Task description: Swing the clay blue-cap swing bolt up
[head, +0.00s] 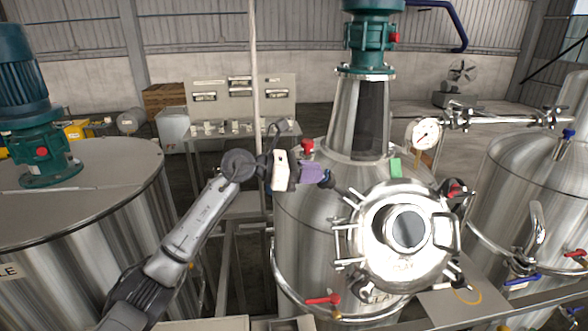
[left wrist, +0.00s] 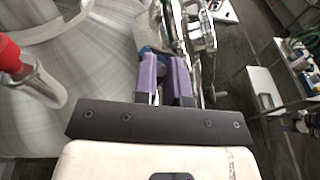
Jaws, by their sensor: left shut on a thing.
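The steel tank's round hatch lid (head: 372,222), with a dark sight glass (head: 408,229) and lettering that seems to read CLAY, faces me in the head view. Several swing bolts stand around its rim. My left gripper (head: 322,176) has purple fingers and reaches the lid's upper left from the left. It is shut on the blue-cap swing bolt; a bit of the blue cap (left wrist: 147,50) shows by the fingertips (left wrist: 166,65) in the left wrist view. The fingers hide most of the cap, and the bolt's exact tilt is unclear. My right gripper is not in view.
A red-capped fitting (head: 308,147) stands on the tank close behind my gripper; its red cap (left wrist: 10,54) also shows in the left wrist view. A pressure gauge (head: 424,133) and a green tag (head: 395,168) are behind the lid. A red-handled valve (head: 324,299) sits below left.

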